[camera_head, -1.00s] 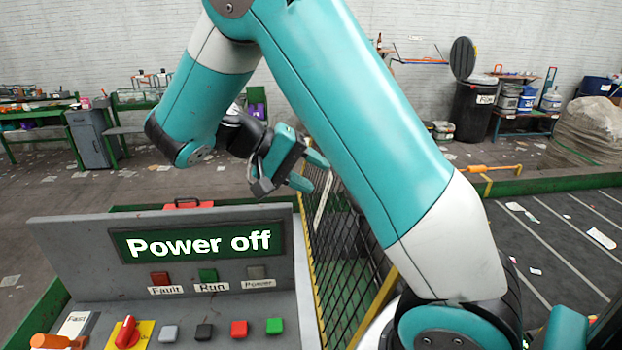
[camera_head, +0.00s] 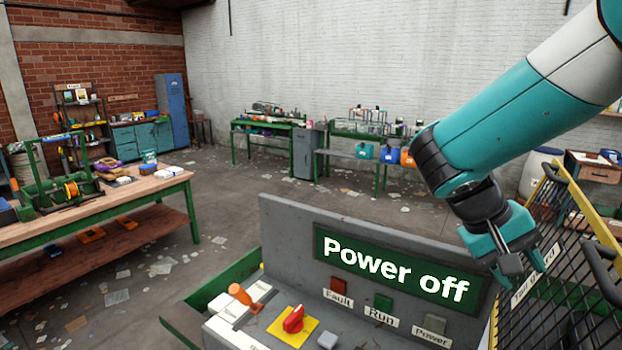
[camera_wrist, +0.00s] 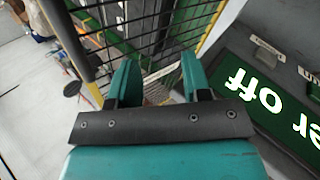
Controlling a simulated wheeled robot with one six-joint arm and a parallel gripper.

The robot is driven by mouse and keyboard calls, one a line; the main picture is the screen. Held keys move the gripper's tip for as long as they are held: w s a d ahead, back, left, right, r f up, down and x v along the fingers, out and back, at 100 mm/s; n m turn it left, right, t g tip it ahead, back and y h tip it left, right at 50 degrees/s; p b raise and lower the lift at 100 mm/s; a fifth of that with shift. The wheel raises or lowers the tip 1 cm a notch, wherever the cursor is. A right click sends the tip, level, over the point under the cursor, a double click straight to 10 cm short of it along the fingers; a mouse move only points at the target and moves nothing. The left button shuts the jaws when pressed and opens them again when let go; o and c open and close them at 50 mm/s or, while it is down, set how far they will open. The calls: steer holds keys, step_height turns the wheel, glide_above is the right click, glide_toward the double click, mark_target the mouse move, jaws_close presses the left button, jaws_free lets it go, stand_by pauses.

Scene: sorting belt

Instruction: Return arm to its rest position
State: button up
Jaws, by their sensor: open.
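My gripper (camera_head: 520,268) hangs at the right in the head view, beside the right end of the control panel (camera_head: 285,225) and close to the mesh guard (camera_head: 560,290). Its teal fingers are apart with nothing between them, and the wrist view also shows the open fingers (camera_wrist: 157,85). The panel's display (camera_head: 395,267) reads "Power off". Below it are the Fault, Run and Power lamps. A red rotary switch (camera_head: 293,319) on a yellow plate and an orange-handled lever (camera_head: 241,295) are on the panel's desk. My arm reaches in from the upper right.
The yellow-framed mesh guard stands right next to my gripper. A wooden workbench (camera_head: 160,185) with tools is at the left. Green tables (camera_head: 262,125) and a grey cabinet (camera_head: 304,155) stand along the back wall. Scraps of paper litter the open floor between.

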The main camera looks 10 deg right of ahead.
steer(key=s+a+f+n+t+y+b, duration=0.2)
steer(key=a+f+n+y+b, duration=0.15)
steer(key=a+f, duration=0.2)
steer(key=s+a+f+n+t+y+b, duration=0.1)
steer(key=s+a+f+n+y+b, duration=0.2)
steer(key=a+f+b, duration=0.25)
steer(key=s+a+n+y+b, duration=0.3)
steer(key=s+a+y, duration=0.1)
steer(key=s+a, duration=0.4)
steer(key=shift+s+a+f+n+b, duration=0.3)
steer(key=shift+s+a+n, duration=0.05)
steer(key=shift+a, duration=0.8)
steer(key=shift+y, duration=0.25)
